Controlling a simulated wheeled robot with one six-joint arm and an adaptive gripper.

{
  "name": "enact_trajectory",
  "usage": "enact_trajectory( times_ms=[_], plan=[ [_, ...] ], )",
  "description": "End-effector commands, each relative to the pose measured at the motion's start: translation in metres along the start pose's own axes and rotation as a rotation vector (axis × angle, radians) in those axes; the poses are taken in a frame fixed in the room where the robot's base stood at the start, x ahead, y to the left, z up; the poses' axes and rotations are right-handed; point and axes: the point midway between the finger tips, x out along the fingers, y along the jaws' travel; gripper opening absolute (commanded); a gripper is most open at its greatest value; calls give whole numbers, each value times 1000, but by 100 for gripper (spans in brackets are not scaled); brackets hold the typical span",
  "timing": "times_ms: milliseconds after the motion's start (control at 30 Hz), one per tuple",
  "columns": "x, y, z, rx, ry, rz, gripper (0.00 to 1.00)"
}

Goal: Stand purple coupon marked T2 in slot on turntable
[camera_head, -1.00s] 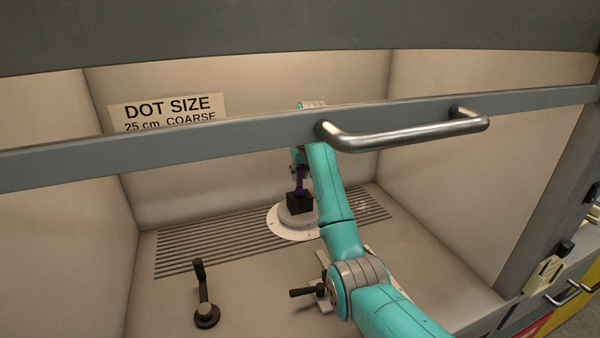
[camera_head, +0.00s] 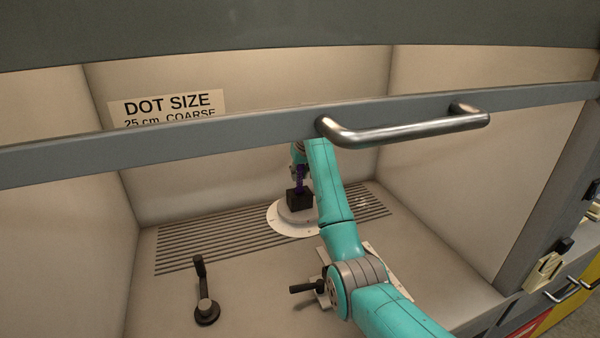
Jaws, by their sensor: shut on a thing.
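The purple coupon (camera_head: 300,181) is upright directly above the black block (camera_head: 299,200) on the white turntable (camera_head: 284,226). Its lower end meets the top of the block; I cannot tell how deep it sits in the slot. The T2 mark is too small to read. My gripper (camera_head: 297,171) is at the coupon's upper part, shut on it, partly hidden behind my teal arm and the sash bar.
A grey sash bar (camera_head: 230,131) with a metal handle (camera_head: 405,133) crosses in front of the hood. A black crank (camera_head: 204,290) stands on the floor at left, another black handle (camera_head: 303,287) beside my arm. A slotted grille (camera_head: 205,243) lies behind.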

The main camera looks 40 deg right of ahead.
Motion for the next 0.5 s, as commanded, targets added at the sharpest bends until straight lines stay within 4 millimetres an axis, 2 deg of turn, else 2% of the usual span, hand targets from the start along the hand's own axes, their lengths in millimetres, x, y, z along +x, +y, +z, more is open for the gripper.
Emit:
enact_trajectory(
  times_ms=[367,400,500],
  plan=[
    [1,0,0,0,0,0,0],
    [1,0,0,0,0,0,38],
    [1,0,0,0,0,0,58]
  ],
)
